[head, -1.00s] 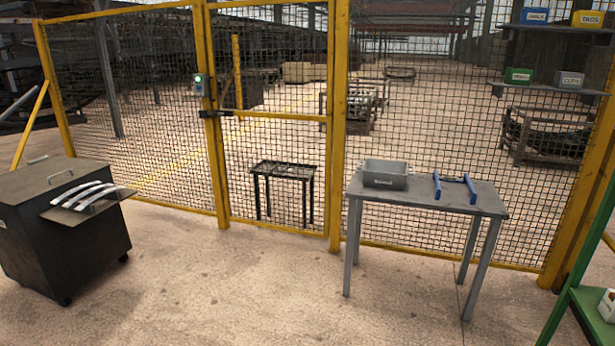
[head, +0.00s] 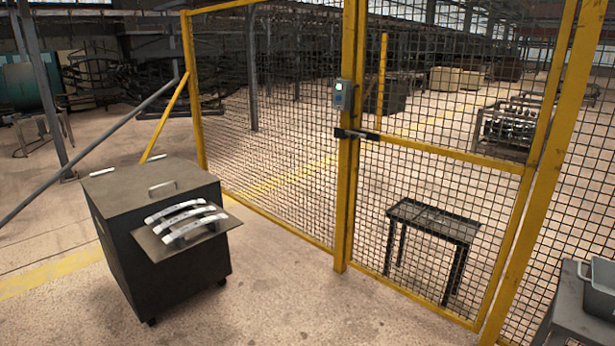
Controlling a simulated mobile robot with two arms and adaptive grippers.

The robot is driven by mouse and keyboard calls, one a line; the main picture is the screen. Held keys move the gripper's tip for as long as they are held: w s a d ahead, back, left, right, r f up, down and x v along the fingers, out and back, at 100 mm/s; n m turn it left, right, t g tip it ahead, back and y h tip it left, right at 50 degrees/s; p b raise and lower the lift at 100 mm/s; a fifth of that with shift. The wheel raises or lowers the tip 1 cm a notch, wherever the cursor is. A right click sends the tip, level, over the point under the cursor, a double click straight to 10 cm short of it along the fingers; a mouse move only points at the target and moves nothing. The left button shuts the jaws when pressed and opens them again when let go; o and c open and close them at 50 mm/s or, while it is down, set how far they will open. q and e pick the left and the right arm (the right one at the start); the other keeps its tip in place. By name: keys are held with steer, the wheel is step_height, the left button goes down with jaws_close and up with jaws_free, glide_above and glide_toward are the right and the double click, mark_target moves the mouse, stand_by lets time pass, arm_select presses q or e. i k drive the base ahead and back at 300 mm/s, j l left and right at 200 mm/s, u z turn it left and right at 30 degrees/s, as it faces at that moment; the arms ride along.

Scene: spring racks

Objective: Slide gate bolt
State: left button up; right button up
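The gate bolt (head: 357,134) is a dark horizontal bar on the yellow gate post, at about mid height in the head view. It spans from the post onto the mid rail of the mesh gate (head: 450,152). The gate stands in line with the fence and looks closed. A small grey box with a green light (head: 344,95) is fixed to the post just above the bolt. Whether the bolt is fully across is too small to tell. Neither of my grippers shows in the view.
A dark wheeled cabinet (head: 120,208) with curved metal pieces (head: 180,218) on its side shelf stands at left. A grey table (head: 580,318) with a grey bin (head: 598,285) is at the right edge. A black stand (head: 432,221) is behind the gate. Floor before the gate is clear.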

mark_target(354, 136)
steer(key=i+j+z, duration=0.15)
steer(key=i, duration=0.35)
steer(key=i+j+z, duration=0.15)
steer(key=i, duration=0.3)
steer(key=i+j+z, duration=0.15)
steer(key=i+j, duration=0.2)
steer(key=i, duration=0.15)
